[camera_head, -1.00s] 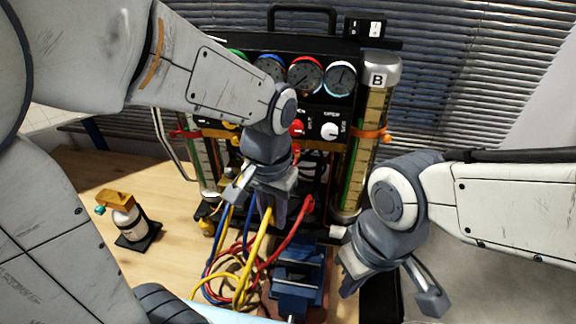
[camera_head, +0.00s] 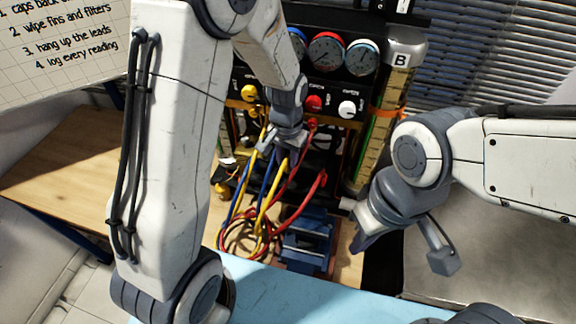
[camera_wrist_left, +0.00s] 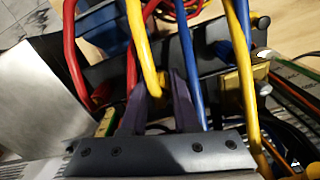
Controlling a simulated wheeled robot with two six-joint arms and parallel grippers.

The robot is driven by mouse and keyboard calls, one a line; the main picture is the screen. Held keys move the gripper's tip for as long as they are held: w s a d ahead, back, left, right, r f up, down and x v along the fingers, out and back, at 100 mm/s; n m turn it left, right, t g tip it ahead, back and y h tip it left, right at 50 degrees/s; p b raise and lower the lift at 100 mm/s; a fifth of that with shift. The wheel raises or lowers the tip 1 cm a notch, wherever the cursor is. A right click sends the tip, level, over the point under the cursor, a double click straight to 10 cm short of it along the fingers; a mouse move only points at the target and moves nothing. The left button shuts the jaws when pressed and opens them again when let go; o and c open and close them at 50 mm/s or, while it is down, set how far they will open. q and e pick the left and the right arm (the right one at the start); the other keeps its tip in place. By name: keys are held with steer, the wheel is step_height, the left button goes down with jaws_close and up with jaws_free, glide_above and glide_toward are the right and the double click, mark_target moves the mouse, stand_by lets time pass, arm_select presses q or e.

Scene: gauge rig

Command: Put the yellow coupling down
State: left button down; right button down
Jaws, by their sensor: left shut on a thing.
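My left gripper (camera_head: 283,148) is in front of the rig's lower panel. In the left wrist view its two dark fingers (camera_wrist_left: 158,112) are shut on the yellow coupling (camera_wrist_left: 157,98), which is mostly hidden between them. A yellow hose (camera_wrist_left: 144,50) rises from the coupling. In the head view the coupling itself is hidden by the gripper, and yellow hose (camera_head: 262,222) hangs below. My right gripper (camera_head: 405,250) is open and empty, low at the right of the rig.
Red, blue and yellow hoses (camera_head: 240,238) lie looped beside a blue vise-like block (camera_head: 308,242). The gauge rig has dials (camera_head: 327,51), knobs and a tall column marked B (camera_head: 377,120). Wooden table (camera_head: 75,165) is clear at the left.

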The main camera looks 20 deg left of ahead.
arm_select(q)
steer(key=shift+f, duration=1.1)
steer(key=shift+f, duration=0.1)
steer(key=c, duration=0.7)
jaws_free()
steer(key=shift+o, duration=0.2)
